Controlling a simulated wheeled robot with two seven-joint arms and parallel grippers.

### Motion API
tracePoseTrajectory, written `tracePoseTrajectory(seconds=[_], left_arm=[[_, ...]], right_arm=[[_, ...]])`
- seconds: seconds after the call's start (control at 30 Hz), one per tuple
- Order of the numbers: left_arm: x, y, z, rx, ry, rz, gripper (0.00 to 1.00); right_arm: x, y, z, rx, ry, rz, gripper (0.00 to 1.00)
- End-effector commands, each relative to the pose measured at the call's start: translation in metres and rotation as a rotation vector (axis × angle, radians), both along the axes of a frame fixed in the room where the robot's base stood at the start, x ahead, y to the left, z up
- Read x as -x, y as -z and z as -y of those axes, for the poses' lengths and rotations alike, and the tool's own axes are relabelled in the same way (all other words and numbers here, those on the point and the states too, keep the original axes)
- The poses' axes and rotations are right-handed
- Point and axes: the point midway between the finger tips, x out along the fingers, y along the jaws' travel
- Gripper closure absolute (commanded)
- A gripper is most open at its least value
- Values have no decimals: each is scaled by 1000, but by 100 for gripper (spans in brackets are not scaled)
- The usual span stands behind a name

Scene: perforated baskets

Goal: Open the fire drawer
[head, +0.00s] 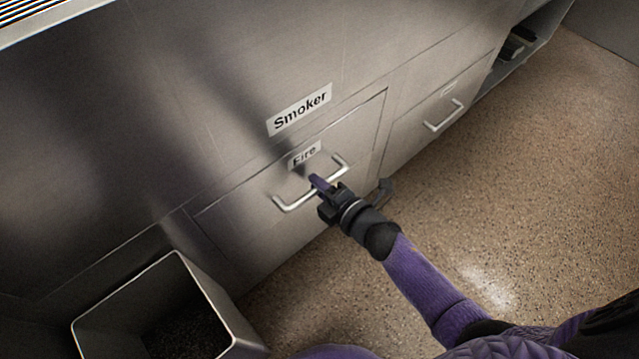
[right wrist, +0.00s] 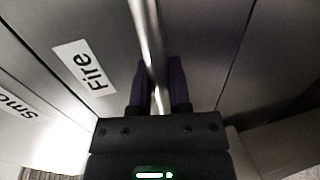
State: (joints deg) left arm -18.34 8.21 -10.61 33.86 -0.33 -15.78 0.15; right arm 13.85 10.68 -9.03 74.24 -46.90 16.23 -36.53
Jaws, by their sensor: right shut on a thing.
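The fire drawer (head: 240,218) is a steel front below the Smoker label (head: 300,108). Its own label reads Fire (head: 304,155) and also shows in the right wrist view (right wrist: 84,68). A silver bar handle (head: 290,205) crosses the drawer front. The drawer front looks about flush with the panel around it. My right gripper (head: 317,182) is at the handle's middle. In the right wrist view the handle (right wrist: 148,40) runs between the two purple fingers, and the gripper (right wrist: 160,85) is shut on it. My left gripper is not in view.
A second drawer (head: 425,120) with its own handle (head: 444,115) is to the right. An open metal bin (head: 215,310) stands at the lower left, close to the fire drawer's left side. The speckled floor (head: 540,190) is clear on the right.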

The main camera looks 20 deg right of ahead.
Motion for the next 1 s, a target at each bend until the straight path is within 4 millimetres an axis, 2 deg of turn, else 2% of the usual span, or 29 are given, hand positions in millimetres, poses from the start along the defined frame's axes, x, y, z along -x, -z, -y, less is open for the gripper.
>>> tracePoseTrajectory(seconds=[0.57,1.0], left_arm=[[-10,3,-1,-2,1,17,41],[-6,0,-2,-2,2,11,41]], right_arm=[[0,1,0,1,0,-2,100],[7,0,2,1,0,-2,100]])
